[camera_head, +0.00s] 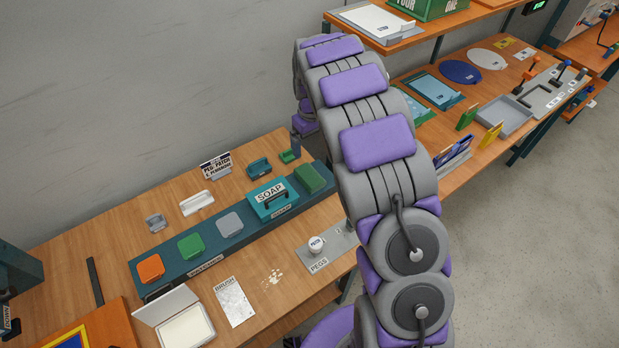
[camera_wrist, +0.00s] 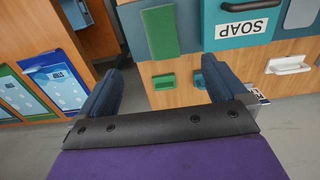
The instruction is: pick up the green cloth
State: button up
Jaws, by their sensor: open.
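Two green pieces lie on the long teal rack, and I cannot tell surely which is cloth. One is a rounded green square (camera_head: 191,246) between an orange and a grey one. The other is a green block (camera_head: 310,179) at the rack's right end, beside the SOAP box. The wrist view shows this end block (camera_wrist: 160,32) beyond and above my fingertips. My gripper (camera_wrist: 160,82) is open, its two dark blue fingers apart with nothing held between them. A small green item (camera_wrist: 163,81) on the table shows between the fingers. In the head view my arm hides most of the gripper.
The teal SOAP box (camera_head: 272,200) stands next to the green end block. A small teal item (camera_head: 259,167) and a white dish (camera_head: 197,203) lie behind the rack. A pegs plate (camera_head: 328,246) is in front. The wall is close behind the table.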

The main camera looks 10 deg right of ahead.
jog(key=b, duration=0.1)
send_over(310, 174)
jog(key=f, duration=0.8)
jog(key=shift+d+f, duration=0.2)
jog(key=shift+s+a+f+b, duration=0.1)
jog(key=shift+a+f+b, duration=0.1)
jog(key=shift+f+b, duration=0.35)
notch_tip(310, 174, down, 5)
jog(key=shift+r+b, duration=0.1)
jog(key=shift+b, duration=0.35)
jog(key=shift+r, duration=0.1)
jog(key=shift+c, duration=0.3)
jog(key=c, duration=1.1)
notch_tip(310, 174, up, 10)
jog(key=shift+p, duration=1.05)
